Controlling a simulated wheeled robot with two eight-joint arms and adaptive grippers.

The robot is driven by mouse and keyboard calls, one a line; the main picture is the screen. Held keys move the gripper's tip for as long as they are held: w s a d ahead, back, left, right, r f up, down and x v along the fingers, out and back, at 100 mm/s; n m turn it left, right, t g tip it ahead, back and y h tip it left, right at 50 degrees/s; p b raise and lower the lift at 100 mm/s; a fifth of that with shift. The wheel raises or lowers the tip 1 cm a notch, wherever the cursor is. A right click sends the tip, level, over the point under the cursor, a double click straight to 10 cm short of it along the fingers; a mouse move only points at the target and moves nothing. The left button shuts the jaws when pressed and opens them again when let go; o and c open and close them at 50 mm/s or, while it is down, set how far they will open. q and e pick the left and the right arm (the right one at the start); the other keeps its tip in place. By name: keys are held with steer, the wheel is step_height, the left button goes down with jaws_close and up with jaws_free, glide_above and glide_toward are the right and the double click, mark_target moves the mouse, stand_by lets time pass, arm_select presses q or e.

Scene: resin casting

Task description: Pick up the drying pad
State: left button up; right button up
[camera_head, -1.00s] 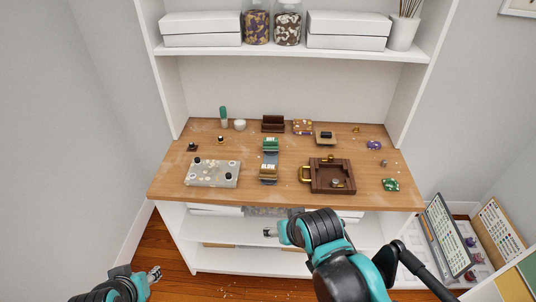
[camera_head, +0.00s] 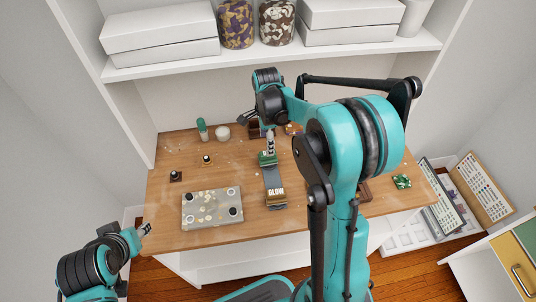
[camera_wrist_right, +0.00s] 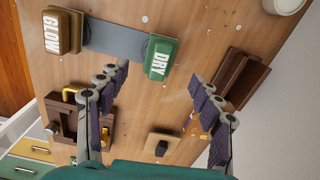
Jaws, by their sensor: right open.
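A green block marked DRY, which looks like the drying pad (camera_wrist_right: 161,57), sits at one end of a grey strip (camera_wrist_right: 115,40). In the head view the green block (camera_head: 267,158) is at the strip's far end, partly hidden by my right gripper (camera_head: 270,146). In the right wrist view my right gripper (camera_wrist_right: 158,76) is open and empty, its fingers spread to either side of the block's near end. Whether they touch it cannot be told. My left gripper (camera_head: 146,229) is off the table's left front edge, too small to read.
A grey speckled slab (camera_head: 212,208) lies to the left. In the wrist view a brown framed tray (camera_wrist_right: 68,122), a brown holder (camera_wrist_right: 240,78) and a tan block with a dark knob (camera_wrist_right: 163,143) are close by.

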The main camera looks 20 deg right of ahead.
mark_target(264, 160)
step_height(264, 160, down, 3)
steer(key=shift+w+b, duration=0.15)
steer(key=shift+b, duration=0.35)
steer(key=f+b, duration=0.2)
steer(key=f, duration=0.3)
steer(key=shift+d+f+b, duration=0.15)
steer(key=shift+d+b, duration=0.05)
steer(key=shift+b, duration=0.15)
steer(key=shift+c, duration=0.4)
steer(key=c, duration=1.2)
